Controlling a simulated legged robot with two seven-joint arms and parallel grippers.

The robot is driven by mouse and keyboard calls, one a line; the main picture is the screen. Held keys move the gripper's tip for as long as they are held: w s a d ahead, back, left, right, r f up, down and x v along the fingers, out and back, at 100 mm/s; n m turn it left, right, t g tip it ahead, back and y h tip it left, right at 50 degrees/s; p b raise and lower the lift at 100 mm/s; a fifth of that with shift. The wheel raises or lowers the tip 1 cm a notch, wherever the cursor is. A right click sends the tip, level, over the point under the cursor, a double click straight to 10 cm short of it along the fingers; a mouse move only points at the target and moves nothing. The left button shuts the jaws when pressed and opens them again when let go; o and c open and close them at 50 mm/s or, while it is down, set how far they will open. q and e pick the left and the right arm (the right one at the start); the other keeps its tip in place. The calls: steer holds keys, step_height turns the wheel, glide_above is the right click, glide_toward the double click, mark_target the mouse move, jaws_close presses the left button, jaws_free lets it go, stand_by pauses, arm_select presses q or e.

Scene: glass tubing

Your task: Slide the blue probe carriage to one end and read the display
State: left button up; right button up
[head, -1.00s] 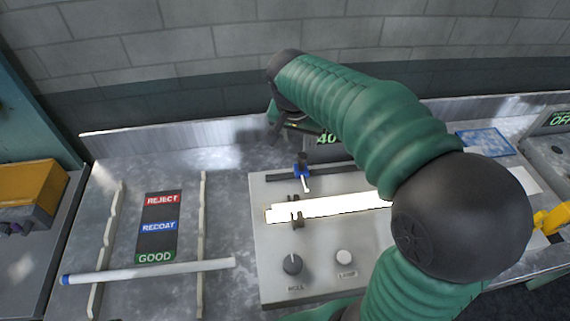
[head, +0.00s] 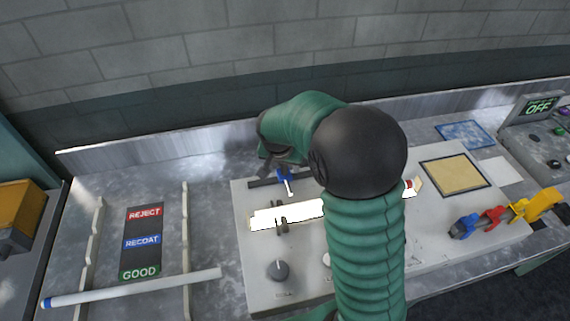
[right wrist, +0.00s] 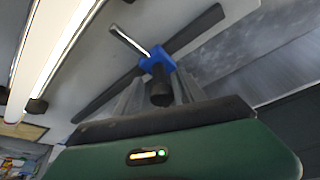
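The blue probe carriage (head: 285,176) sits on a dark rail (head: 262,183) at the back of the grey instrument panel, near the rail's left part. In the right wrist view the carriage (right wrist: 157,61) shows a thin metal probe and a black knob (right wrist: 158,88). My right gripper (head: 272,168) is at the carriage. In the right wrist view its fingers (right wrist: 158,96) stand on both sides of the knob, apparently with gaps. The panel's own display is hidden behind my right arm. My left gripper is not in view.
A glowing white tube (head: 292,215) lies on supports in front of the rail. Left are a REJECT/RECOAT/GOOD sign (head: 142,241) and a blue-ended tube (head: 130,288) on a rack. Right are a tan pad (head: 455,175), coloured clamps (head: 492,216) and a separate OFF display (head: 540,106).

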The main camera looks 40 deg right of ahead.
steer(key=shift+w+a+r, duration=0.1)
steer(key=shift+w+a, duration=0.05)
steer(key=shift+a, duration=0.4)
steer(key=c, duration=0.7)
jaws_close()
steer(key=shift+d, duration=0.3)
steer(key=shift+a+r, duration=0.1)
